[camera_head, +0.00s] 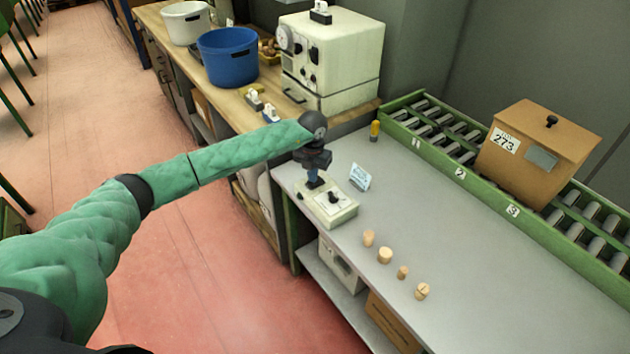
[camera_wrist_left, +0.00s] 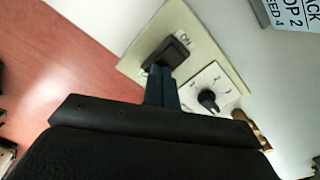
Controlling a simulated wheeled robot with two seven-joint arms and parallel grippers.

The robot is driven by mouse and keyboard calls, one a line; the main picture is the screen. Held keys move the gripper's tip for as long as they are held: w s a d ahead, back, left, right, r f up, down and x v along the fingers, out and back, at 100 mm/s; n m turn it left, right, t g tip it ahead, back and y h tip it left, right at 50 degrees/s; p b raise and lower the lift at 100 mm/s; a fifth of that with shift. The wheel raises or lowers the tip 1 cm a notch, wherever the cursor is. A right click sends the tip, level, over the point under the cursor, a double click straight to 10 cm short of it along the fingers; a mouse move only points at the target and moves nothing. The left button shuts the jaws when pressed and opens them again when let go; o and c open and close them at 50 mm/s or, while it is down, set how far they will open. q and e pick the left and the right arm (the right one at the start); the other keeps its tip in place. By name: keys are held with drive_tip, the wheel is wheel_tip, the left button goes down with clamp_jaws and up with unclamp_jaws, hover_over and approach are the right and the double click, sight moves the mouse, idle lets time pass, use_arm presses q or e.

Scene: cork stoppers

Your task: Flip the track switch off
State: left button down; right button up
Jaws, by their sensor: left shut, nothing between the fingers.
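The cream control box (camera_head: 335,213) sits at the left end of the grey table. In the left wrist view its panel (camera_wrist_left: 207,60) carries a black track switch (camera_wrist_left: 174,50), marked "ON" at its upper right side, and a black dial (camera_wrist_left: 208,99) on a white numbered plate. My left gripper (camera_head: 314,182) is over the switch end of the box, fingers pointing down. The fingertips (camera_wrist_left: 161,72) are shut and empty, right at the switch's lower edge. Contact cannot be told. In the head view the gripper hides the switch. My right gripper is not in view.
A small blue sign (camera_head: 360,177) stands just behind the box. Several corks (camera_head: 385,256) stand on the grey table (camera_head: 470,290). A green roller track (camera_head: 480,192) runs along the back, bearing a brown box (camera_head: 540,150). A wooden bench with a blue pot (camera_head: 229,60) is beyond.

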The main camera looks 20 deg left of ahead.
use_arm(q)
drive_tip(key=shift+r+p, duration=0.85)
drive_tip(key=shift+r, duration=2.55)
